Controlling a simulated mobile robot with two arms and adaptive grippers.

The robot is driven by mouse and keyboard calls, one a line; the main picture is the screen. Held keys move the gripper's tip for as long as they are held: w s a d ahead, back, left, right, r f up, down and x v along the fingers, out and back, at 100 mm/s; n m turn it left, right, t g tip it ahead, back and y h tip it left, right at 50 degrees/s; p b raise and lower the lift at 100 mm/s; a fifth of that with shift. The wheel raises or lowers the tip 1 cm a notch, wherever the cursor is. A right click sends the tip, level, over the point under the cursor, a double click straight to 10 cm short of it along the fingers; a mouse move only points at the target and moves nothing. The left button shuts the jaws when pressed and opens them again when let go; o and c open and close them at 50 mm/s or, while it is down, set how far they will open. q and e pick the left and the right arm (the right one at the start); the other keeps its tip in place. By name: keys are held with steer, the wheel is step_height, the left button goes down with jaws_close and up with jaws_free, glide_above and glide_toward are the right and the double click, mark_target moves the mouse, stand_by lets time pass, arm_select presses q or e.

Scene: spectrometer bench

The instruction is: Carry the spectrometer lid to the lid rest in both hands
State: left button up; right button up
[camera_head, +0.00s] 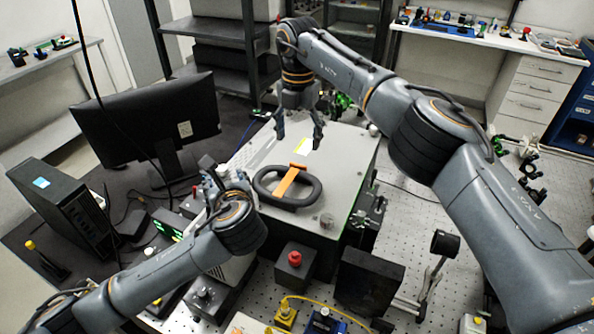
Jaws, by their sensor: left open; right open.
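A black oval ring with an orange bar across it, seemingly the spectrometer lid (310,189), lies on top of a large grey box (345,160). I cannot tell whether the box top itself is part of the lid. My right gripper (299,138) is open and points down above the box top, behind the ring and apart from it. My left gripper (222,178) is open and empty, at the left of the ring near the box's left edge. It is partly hidden by its own wrist. I cannot make out which thing is the lid rest.
A monitor (150,125) and a black computer (62,210) stand on the left. In front of the box are a red-button box (294,261), a black block (368,282) and a yellow cable (325,305). The perforated bench (405,225) has some bare room right of the box.

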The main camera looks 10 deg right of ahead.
mark_target(298, 164)
arm_select(q)
steer(key=x, duration=0.8)
arm_select(e)
step_height(298, 164, down, 8)
arm_select(q)
jaws_close()
arm_select(e)
steer(key=c, duration=1.2)
jaws_close()
arm_select(q)
steer(key=shift+w+r, duration=0.15)
steer(key=shift+r, duration=0.05)
arm_select(e)
steer(key=shift+w+r, duration=0.1)
steer(key=shift+r, duration=0.1)
